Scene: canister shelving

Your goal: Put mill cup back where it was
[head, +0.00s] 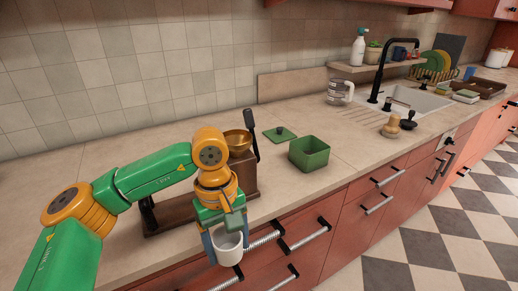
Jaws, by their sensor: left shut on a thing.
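My left gripper (226,232) is shut on a small white mill cup (228,254). It holds the cup in front of the counter's front edge, above the drawer fronts. The mill stands behind my gripper on the counter, with a brown wooden body (246,174), a brass bowl (238,142) on top and a dark crank handle. My wrist hides much of the mill's middle, and its wooden base shows to the left. My right gripper is not in view.
An open green canister (309,154) stands right of the mill, with its green lid (280,133) lying behind it. A glass jug (340,92), a sink and a black tap (385,65) are farther right. The counter (110,160) at the left is clear. Red drawers have protruding handles.

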